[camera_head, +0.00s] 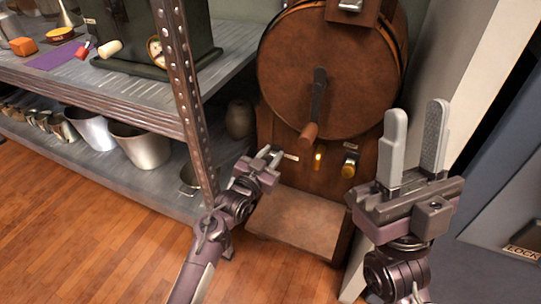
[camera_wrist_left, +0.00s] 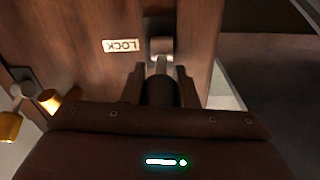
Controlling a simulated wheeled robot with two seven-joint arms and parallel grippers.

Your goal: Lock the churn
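The churn (camera_head: 300,75) is a brown wooden drum with a crank handle (camera_head: 319,95) on its round front, set on a wooden base. My left gripper (camera_head: 268,157) is at the left side of the base front. In the left wrist view, a LOCK label (camera_wrist_left: 121,45) appears upside down beside a metal lock mount (camera_wrist_left: 161,47). A dark lock lever (camera_wrist_left: 160,92) projects from it, between the left gripper's fingers, which sit close against both sides. My right gripper (camera_head: 416,115) is open and empty, in front of the churn's right side.
Brass fittings (camera_head: 319,160) are on the churn front, right of the lock. A metal shelf (camera_head: 110,92) with buckets (camera_head: 140,147) stands at left, its upright close to my left arm. A pale post (camera_head: 450,70) is at right. Wooden floor (camera_head: 90,220) is open at front left.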

